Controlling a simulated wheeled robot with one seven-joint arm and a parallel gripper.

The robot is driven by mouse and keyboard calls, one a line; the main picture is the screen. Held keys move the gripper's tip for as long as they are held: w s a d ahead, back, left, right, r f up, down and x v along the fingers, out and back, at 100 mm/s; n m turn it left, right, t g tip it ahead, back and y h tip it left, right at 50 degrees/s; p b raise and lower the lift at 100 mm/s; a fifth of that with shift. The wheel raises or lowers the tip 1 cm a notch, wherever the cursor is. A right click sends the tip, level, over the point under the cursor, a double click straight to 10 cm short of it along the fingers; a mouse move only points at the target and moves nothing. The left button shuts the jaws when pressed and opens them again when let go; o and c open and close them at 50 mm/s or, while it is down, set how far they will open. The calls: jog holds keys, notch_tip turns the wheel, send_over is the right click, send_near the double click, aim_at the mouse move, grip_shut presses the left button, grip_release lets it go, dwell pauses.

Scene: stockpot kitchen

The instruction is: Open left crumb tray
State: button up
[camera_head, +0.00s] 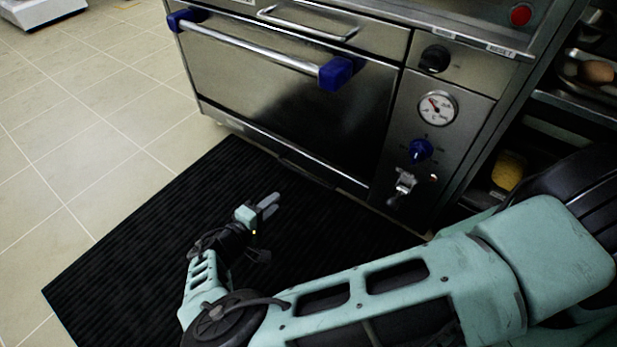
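A steel range stands at the top of the head view. Above its oven door is a shallow steel front (375,38) with a silver bow handle (308,22); it looks like the left crumb tray and sits flush, closed. My gripper (273,203) is low over the black mat, in front of the oven and well below that handle, touching nothing that I can see. Its two grey fingers point right, toward the oven's base. They lie close together in this view, so I cannot tell whether they are parted. Nothing shows between them.
The closed oven door (285,100) has a bar handle (250,47) with blue ends, standing out below the tray front. Knobs, a gauge (438,108) and a tap-like lever (401,187) are at right. Open shelves stand farther right.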

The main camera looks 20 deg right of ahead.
aim_at(306, 174)
jog(key=b+x, duration=0.6)
jog(key=x, duration=1)
jog(key=shift+d, duration=0.2)
grip_shut()
